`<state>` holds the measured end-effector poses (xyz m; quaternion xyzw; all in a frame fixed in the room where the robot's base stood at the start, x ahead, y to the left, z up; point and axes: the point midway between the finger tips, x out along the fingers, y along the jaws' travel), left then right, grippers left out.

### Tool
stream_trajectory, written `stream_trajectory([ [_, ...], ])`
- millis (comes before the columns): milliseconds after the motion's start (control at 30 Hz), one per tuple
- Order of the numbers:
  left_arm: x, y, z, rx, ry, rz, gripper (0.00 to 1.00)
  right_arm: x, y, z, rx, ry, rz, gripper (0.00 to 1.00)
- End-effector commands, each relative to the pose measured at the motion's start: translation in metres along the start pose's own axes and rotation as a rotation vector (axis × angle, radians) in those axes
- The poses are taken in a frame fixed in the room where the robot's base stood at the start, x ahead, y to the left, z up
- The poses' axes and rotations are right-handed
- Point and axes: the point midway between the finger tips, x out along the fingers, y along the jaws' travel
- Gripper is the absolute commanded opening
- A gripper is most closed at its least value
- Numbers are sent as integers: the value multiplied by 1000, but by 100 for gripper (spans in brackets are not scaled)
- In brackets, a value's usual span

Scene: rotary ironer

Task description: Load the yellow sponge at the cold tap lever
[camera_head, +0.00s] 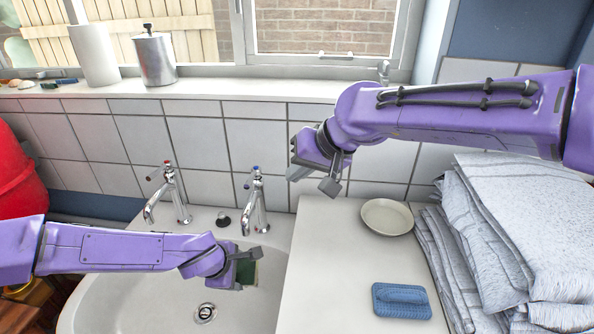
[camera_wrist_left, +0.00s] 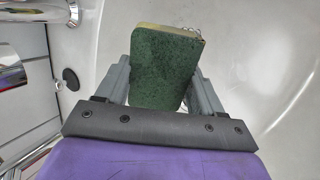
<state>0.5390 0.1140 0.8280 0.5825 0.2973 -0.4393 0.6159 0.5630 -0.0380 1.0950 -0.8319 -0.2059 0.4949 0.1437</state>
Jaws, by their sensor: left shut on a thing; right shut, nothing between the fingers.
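The sponge (camera_head: 249,275) is in my left gripper (camera_head: 247,262), low over the right part of the sink. In the left wrist view, the sponge (camera_wrist_left: 165,68) shows a dark green face and a thin yellow edge, between the two grey fingers of my left gripper (camera_wrist_left: 160,85). The cold tap (camera_head: 257,200), with a blue cap, stands on the sink's back ledge just behind my left gripper. Its small lever (camera_head: 247,183) sticks out to the left. The sponge is apart from the lever. My right gripper (camera_head: 315,178) is shut and empty, raised right of the cold tap.
The red-capped tap (camera_head: 167,190) stands left of a black plug (camera_head: 223,220). The sink (camera_head: 150,300) has an open drain (camera_head: 205,312).

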Motion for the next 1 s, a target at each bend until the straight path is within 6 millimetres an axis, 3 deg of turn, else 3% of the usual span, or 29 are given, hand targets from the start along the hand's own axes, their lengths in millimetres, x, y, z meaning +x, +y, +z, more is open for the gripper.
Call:
stream_trajectory([
  [500, -17, -40, 19, 0, 0, 1, 43, 8, 5, 5, 0, 0, 0, 0],
  [1000, -19, -42, 21, -1, 0, 1, 43, 8, 5, 5, 0, 0, 0, 0],
])
